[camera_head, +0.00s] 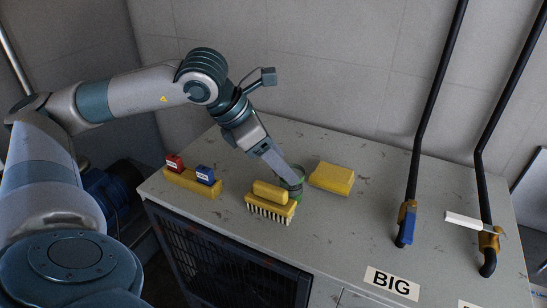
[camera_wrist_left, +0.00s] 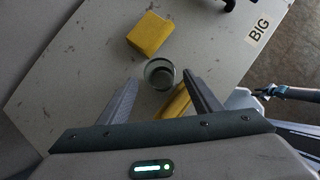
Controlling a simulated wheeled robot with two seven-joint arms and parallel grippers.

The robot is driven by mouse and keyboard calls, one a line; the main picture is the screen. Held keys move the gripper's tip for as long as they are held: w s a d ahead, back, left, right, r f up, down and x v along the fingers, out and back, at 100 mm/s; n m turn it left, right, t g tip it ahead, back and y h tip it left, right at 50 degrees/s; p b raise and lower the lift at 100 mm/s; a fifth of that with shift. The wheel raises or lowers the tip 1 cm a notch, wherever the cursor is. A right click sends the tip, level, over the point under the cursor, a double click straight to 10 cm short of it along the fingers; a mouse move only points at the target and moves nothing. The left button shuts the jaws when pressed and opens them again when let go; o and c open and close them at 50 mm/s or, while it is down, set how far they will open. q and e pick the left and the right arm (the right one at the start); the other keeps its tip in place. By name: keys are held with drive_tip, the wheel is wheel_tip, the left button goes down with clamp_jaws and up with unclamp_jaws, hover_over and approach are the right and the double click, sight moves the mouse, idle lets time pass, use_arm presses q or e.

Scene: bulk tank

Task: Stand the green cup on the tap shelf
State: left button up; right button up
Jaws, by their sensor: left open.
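The green cup (camera_head: 298,172) stands on the grey counter, partly hidden by my left gripper and the yellow brush in the head view. The wrist view looks into its open, round mouth, and its rim (camera_wrist_left: 147,68) shows just past the fingertips. My left gripper (camera_head: 287,181) points down at the cup from the left. In the wrist view its fingers (camera_wrist_left: 162,84) are apart, with the cup between and slightly beyond their tips, not clasped. My right gripper is not in view. I cannot make out a tap shelf for certain.
A yellow brush (camera_head: 270,202) lies close in front of the cup. A yellow block (camera_head: 332,178) is just right of it. Red (camera_head: 174,163) and blue (camera_head: 205,175) blocks sit on a yellow bar at left. Black pipes (camera_head: 415,170) with taps stand at right, behind the BIG label (camera_head: 391,283).

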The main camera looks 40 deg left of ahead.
use_arm(q)
drive_tip(key=shift+v, duration=1.3)
drive_tip(key=shift+o, duration=0.3)
